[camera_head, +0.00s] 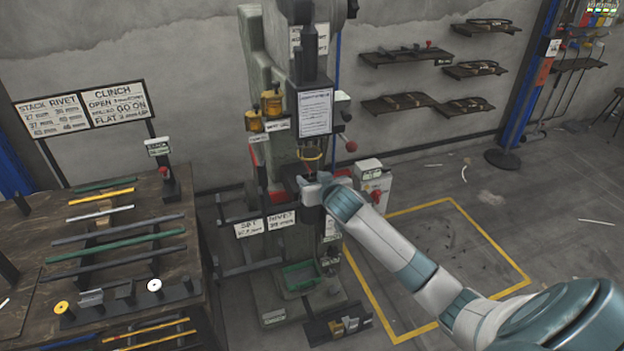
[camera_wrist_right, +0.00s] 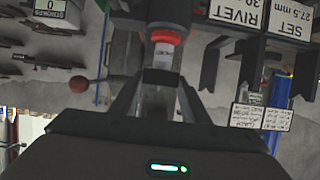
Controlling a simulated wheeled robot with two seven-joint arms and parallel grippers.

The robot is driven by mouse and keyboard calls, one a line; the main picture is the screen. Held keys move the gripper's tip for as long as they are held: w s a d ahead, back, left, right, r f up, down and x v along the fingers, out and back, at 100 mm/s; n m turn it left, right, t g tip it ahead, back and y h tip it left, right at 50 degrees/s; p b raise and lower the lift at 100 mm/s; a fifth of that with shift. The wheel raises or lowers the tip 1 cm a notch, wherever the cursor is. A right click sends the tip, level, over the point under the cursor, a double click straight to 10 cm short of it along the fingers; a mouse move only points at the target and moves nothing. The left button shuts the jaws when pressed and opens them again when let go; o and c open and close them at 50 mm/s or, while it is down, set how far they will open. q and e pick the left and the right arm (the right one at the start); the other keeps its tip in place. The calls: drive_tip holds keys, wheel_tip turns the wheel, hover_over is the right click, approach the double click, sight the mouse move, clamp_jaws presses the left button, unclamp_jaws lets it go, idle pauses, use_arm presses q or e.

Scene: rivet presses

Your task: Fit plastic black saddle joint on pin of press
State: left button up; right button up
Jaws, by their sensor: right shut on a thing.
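The green-grey press (camera_head: 285,260) stands in the middle of the head view, with its working area at mid height. My right gripper (camera_head: 312,188) is at that working area, at the end of the arm coming from the lower right. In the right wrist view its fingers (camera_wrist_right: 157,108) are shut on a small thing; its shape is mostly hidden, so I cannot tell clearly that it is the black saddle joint. A red ring (camera_wrist_right: 165,37) on a labelled light part is just beyond the fingertips, under a dark block. I cannot make out the pin. My left gripper is not in view.
A wooden table (camera_head: 30,235) on the left carries several bars, a white disc (camera_head: 155,285) and a yellow disc (camera_head: 62,307). A dark tray (camera_head: 322,333) with small pieces is at the press foot. Labelled plates (camera_head: 282,221) jut out below the gripper. A yellow floor frame (camera_head: 480,228) is right.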

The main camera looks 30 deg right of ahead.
drive_tip(key=o, duration=1.1)
drive_tip(key=shift+s, duration=0.1)
drive_tip(key=b+v, duration=0.3)
drive_tip(key=v, duration=1.4)
drive_tip(key=shift+s+a, duration=0.1)
drive_tip(key=shift+a, duration=0.05)
